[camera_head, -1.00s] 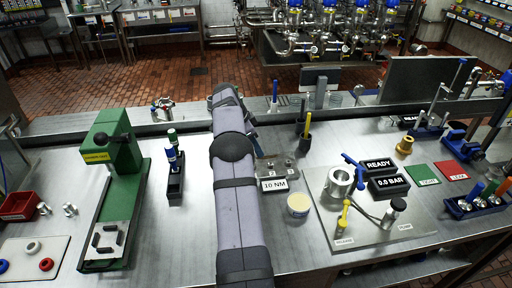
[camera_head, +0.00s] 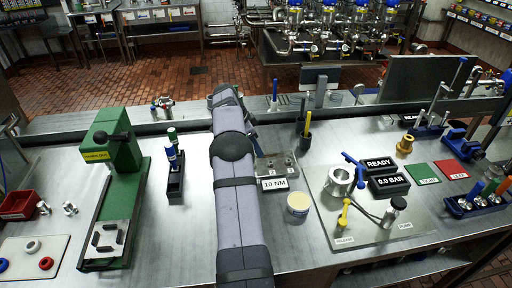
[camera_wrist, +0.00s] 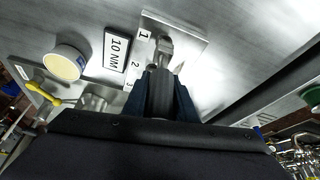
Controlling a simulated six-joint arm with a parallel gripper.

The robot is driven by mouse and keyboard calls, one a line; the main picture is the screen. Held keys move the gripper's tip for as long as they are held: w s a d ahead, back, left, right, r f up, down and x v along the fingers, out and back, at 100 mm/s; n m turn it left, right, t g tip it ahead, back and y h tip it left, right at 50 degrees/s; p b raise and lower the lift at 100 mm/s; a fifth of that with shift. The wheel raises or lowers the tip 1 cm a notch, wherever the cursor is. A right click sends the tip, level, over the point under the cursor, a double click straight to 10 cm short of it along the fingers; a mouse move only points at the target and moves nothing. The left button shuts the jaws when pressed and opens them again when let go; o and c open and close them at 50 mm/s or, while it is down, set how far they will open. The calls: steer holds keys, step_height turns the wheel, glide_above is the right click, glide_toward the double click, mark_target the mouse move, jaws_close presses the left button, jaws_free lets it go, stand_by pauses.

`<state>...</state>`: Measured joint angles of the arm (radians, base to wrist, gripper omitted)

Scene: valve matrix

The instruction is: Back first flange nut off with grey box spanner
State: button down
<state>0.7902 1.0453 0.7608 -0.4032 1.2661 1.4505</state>
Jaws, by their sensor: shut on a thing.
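My gripper (camera_wrist: 160,100) is shut on a grey shaft, which looks like the grey box spanner (camera_wrist: 159,92), in the wrist view. The spanner points at the flange plate (camera_wrist: 190,32), labelled 1, 2 and 3. A silver stud or nut (camera_wrist: 165,46) stands beside label 1, in line with the spanner's end. I cannot tell whether the spanner sits on it or is just short of it. In the head view my arm hides the gripper and spanner; part of the plate with studs (camera_head: 282,160) shows to its right.
A 10 NM sign (camera_head: 273,184) and a cream-topped pot (camera_head: 298,204) stand close by the plate. A dark holder with a yellow-handled tool (camera_head: 306,130) is behind. A valve rig (camera_head: 341,182) stands right. A green press (camera_head: 112,165) and a dark stand with blue tool (camera_head: 174,180) are left.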

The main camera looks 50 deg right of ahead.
steer(key=shift+f+b, duration=0.45)
steer(key=shift+f, duration=0.3)
steer(key=shift+w+n+t+b, duration=0.15)
steer(key=shift+n+t+b, duration=0.25)
steer(key=shift+n+b, duration=0.85)
stand_by(0.7)
steer(key=shift+w+d+n+t+h+b, duration=0.1)
steer(key=shift+n+t+h+b, duration=0.2)
steer(key=shift+n+t+b, duration=0.6)
stand_by(0.4)
steer(key=shift+n+g, duration=0.3)
steer(key=shift+n, duration=0.15)
steer(key=shift+w+n, duration=0.2)
steer(key=shift+n, duration=0.6)
steer(key=shift+n+t, duration=0.3)
steer(key=shift+t, duration=0.1)
steer(key=shift+n+t, duration=0.3)
steer(key=shift+n, duration=0.4)
steer(key=shift+w+n+p, duration=0.15)
steer(key=shift+n+p, duration=0.2)
steer(key=shift+n, duration=0.25)
